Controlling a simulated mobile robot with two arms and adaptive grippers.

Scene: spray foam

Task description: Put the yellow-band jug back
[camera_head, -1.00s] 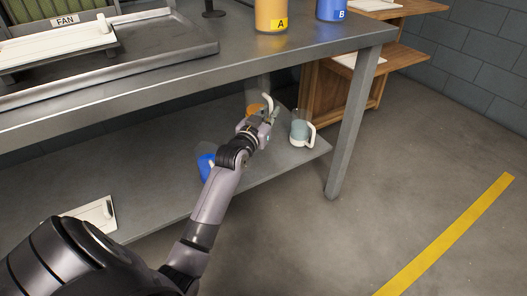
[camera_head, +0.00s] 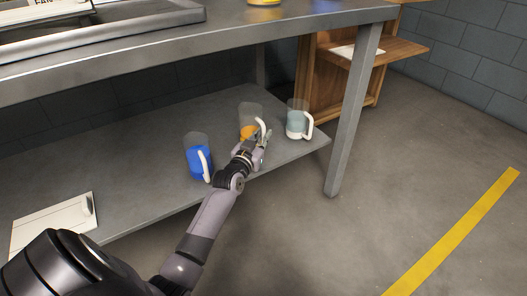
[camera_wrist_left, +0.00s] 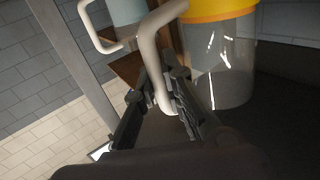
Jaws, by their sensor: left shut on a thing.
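The yellow-band jug (camera_head: 250,114) is clear, with orange-yellow at its lower part and a pale handle. In the head view it is upright at the lower shelf, between two other jugs; I cannot tell whether its base touches the shelf. My left gripper (camera_head: 254,150) is in front of it, shut on its handle. In the left wrist view the picture is turned over: the jug (camera_wrist_left: 225,60) has its yellow part at the top, and its handle (camera_wrist_left: 155,45) runs between the fingers (camera_wrist_left: 165,95). My right gripper is not in view.
A blue-filled jug (camera_head: 198,162) stands to the left on the lower shelf (camera_head: 140,150), and a teal-filled jug (camera_head: 298,122) close to the right. A white panel (camera_head: 50,222) lies at the shelf's left. A table leg (camera_head: 350,120) stands right. The tabletop (camera_head: 200,42) overhangs the shelf.

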